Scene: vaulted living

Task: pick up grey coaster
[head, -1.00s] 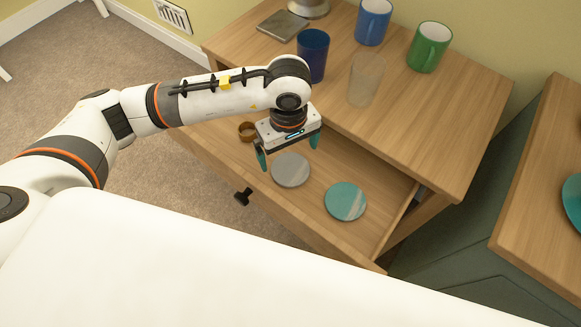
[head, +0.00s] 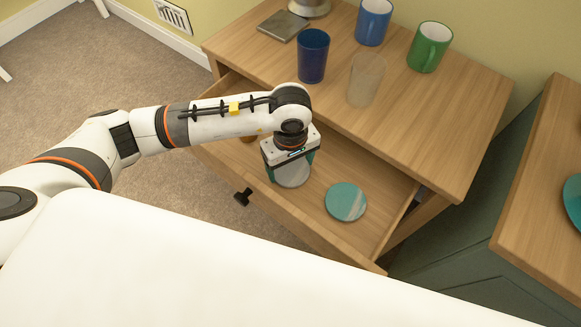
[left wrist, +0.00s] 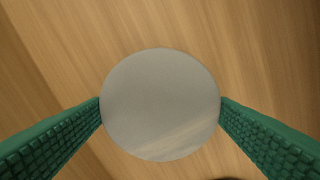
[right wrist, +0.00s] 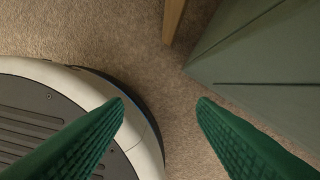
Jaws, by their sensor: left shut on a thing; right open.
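The grey coaster (head: 292,174) is a round grey disc with a paler streak, in the open drawer (head: 385,201). It also fills the middle of the left wrist view (left wrist: 160,105). My left gripper (head: 291,172) points down over it, its green fingers (left wrist: 160,110) shut on the coaster's two opposite edges. The coaster looks flat and low in the drawer; I cannot tell whether it touches the bottom. My right gripper (right wrist: 160,104) is open and empty above the carpet, seen only in the right wrist view.
A teal coaster (head: 346,202) lies right of the grey one in the drawer. A brown ring-like item (head: 249,138) is partly hidden behind my arm. A dark blue cup (head: 313,56), a clear cup (head: 365,80), a blue mug (head: 373,22) and a green mug (head: 429,47) stand on top.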

